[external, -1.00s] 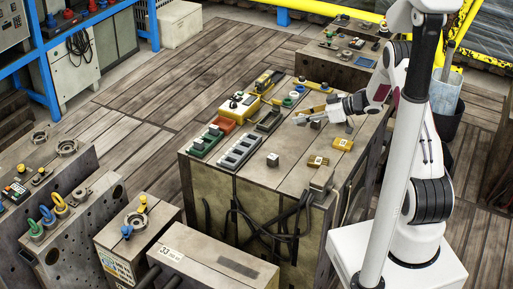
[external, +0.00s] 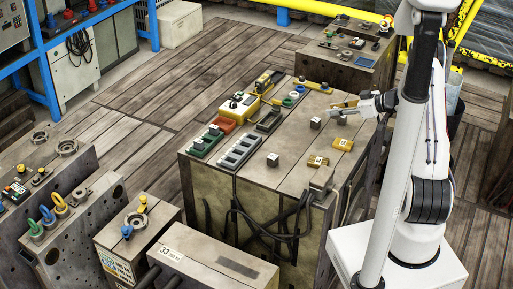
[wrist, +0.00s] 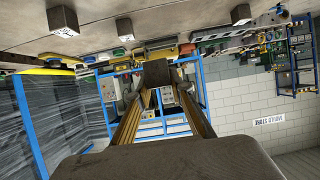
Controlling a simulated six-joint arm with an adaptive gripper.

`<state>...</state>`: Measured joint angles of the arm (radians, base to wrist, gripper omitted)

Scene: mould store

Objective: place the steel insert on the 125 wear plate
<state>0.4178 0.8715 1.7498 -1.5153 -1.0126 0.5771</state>
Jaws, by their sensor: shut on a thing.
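My gripper (external: 336,106) is low over the right back part of the bench top, pointing left. In the wrist view, its two gold-brown fingers (wrist: 162,92) converge on a dark grey block, the steel insert (wrist: 157,72). It is shut on this insert. Two small brass-yellow plates with pale labels lie on the bench: one at the front (external: 318,161), the other farther right (external: 343,144). Their numbers are too small to read, so I cannot tell which is the 125 wear plate. Both plates are apart from the gripper and lie nearer the camera than it.
Two loose steel cubes stand on the bench, one near its middle (external: 272,159), one near my gripper (external: 315,122). A grey slotted tray (external: 239,152), a green tray (external: 206,142) and a yellow box (external: 239,104) fill the left. Bare bench top (external: 290,143) lies between cubes and plates.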

